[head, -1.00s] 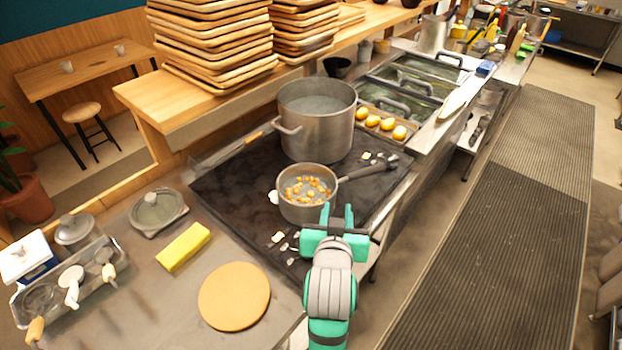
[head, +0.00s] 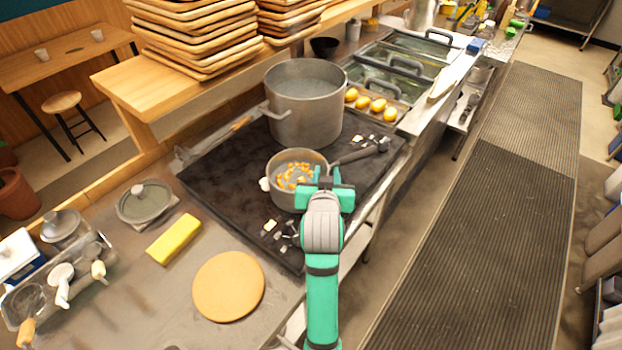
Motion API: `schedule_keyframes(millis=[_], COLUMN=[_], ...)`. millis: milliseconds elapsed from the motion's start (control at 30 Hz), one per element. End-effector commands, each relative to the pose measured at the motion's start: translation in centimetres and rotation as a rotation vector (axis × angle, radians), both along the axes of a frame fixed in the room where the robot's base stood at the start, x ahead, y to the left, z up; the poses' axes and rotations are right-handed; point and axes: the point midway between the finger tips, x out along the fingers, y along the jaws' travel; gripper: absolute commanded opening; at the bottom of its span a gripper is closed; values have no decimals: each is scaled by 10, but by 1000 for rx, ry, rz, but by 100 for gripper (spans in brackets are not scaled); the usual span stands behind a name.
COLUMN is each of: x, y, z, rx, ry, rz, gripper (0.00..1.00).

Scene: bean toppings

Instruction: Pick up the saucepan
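The saucepan (head: 284,196) is a small grey metal pan with orange beans in liquid. It sits upright on the dark stove top (head: 222,177), in front of the big pot. Its dark handle (head: 362,153) points right and slightly back. My gripper (head: 331,177) is at the right side of the saucepan, just in front of where the handle meets the pan. Its two green fingers look apart, and I see nothing held between them. The fingers hide part of the pan's right wall; whether they touch it I cannot tell.
A large stockpot (head: 305,112) stands right behind the saucepan. A round wooden board (head: 228,286), a yellow block (head: 174,239) and a lidded dish (head: 146,203) lie on the counter at left. A tray of yellow round items (head: 377,105) is behind right. The floor mat (head: 490,220) is clear.

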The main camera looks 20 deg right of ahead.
Motion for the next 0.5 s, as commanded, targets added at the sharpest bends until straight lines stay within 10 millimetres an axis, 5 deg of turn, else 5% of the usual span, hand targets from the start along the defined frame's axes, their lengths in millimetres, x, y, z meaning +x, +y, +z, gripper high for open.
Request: schedule_keyframes(millis=[367,500], x=[12,12], y=[-4,-4], z=[-5,-5], rx=[-1,0], ry=[-1,-1], rz=[1,1], gripper=[29,0])
